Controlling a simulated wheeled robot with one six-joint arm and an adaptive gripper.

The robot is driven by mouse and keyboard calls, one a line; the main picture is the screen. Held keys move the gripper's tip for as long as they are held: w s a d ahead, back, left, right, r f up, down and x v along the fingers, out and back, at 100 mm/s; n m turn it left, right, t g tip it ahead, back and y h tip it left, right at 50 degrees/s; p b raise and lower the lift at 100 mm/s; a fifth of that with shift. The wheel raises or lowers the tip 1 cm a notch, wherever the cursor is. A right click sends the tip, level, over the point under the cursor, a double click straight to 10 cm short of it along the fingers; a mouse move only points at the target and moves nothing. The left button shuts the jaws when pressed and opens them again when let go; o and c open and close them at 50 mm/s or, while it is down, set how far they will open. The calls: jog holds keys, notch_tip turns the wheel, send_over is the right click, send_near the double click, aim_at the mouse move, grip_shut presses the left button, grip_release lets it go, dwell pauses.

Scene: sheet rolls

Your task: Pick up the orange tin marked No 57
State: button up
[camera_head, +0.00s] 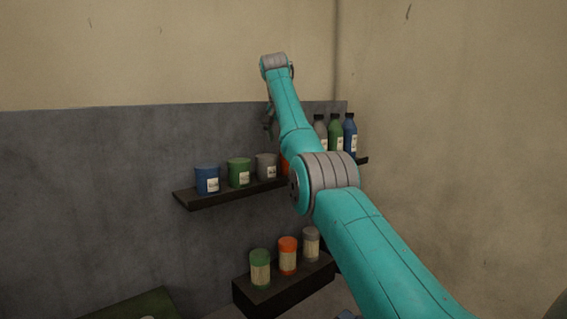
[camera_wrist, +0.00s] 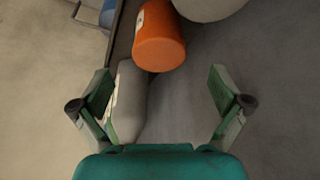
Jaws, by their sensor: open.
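An orange tin (camera_wrist: 160,45) with a pale label at its left edge shows in the wrist view, beyond my fingertips and roughly centred between them. In the head view an orange tin (camera_head: 284,166) on the upper shelf is mostly hidden behind my arm. An orange container (camera_head: 288,257) with a pale label stands on the lower shelf. No label number is readable. My gripper (camera_wrist: 160,80) is open, with nothing held between its fingers. In the head view it is mostly hidden by my arm.
The upper shelf (camera_head: 190,201) holds blue (camera_head: 207,180), green (camera_head: 239,172) and grey (camera_head: 266,166) tins, and several bottles (camera_head: 335,134) at right. In the wrist view, a grey rounded object (camera_wrist: 131,98) lies close beside my left finger. The lower shelf (camera_head: 270,301) also holds green (camera_head: 260,268) and grey (camera_head: 311,244) containers.

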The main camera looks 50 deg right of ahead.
jog(key=x, duration=0.9)
jog(key=shift+f, duration=0.25)
jog(key=c, duration=1.4)
